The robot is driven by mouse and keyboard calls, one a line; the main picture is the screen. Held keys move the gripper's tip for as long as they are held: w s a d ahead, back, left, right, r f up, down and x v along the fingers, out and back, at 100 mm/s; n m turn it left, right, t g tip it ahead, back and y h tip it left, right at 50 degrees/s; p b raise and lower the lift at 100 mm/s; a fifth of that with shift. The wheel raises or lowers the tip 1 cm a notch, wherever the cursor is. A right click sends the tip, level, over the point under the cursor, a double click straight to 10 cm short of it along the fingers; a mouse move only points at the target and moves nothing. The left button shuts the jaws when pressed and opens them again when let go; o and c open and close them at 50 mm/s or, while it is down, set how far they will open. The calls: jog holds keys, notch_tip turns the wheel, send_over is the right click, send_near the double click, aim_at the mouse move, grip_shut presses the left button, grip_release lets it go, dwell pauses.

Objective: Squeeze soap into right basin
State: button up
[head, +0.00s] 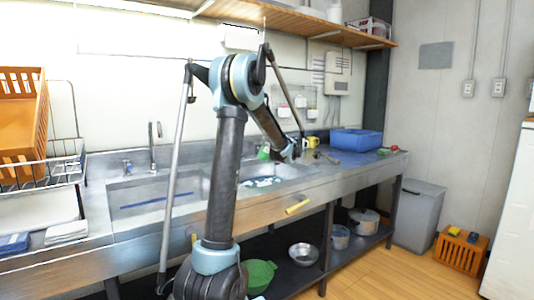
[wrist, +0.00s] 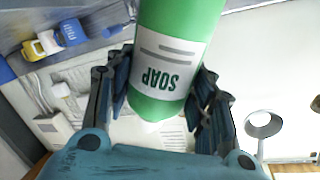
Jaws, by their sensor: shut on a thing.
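A green soap bottle (wrist: 180,45) with a white label fills the upper middle of the wrist view, its label upside down. My gripper (wrist: 166,92) is shut on it, with dark fingers on both sides. In the head view my gripper (head: 297,152) is above the far side of the right basin, partly hidden by my arm. A small green patch (head: 264,152) shows beside it there; I cannot tell if it is the bottle. The right basin (head: 292,171) holds something green and white. The left basin (head: 150,194) is partly hidden by my arm.
A blue tub (head: 357,140) stands on the counter to the right, near a yellow cup (head: 312,142). An orange basket (head: 22,115) and a dish rack are at far left. A yellow handle-like object (head: 298,207) is at the counter's front edge. A wooden shelf hangs above.

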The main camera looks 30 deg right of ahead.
jog(key=shift+w+d+r+n+t+h, duration=0.1)
jog(key=shift+d+r+n+t+h, duration=0.15)
jog(key=shift+r+n, duration=0.75)
jog(key=shift+s+d+r+n+t, duration=0.15)
jog(key=shift+d+r+n, duration=0.25)
jog(key=shift+r+n, duration=0.55)
jog(key=shift+w+d+r+n+t+h, duration=0.2)
jog(key=shift+d+r+n, duration=0.1)
jog(key=shift+r+n, duration=0.65)
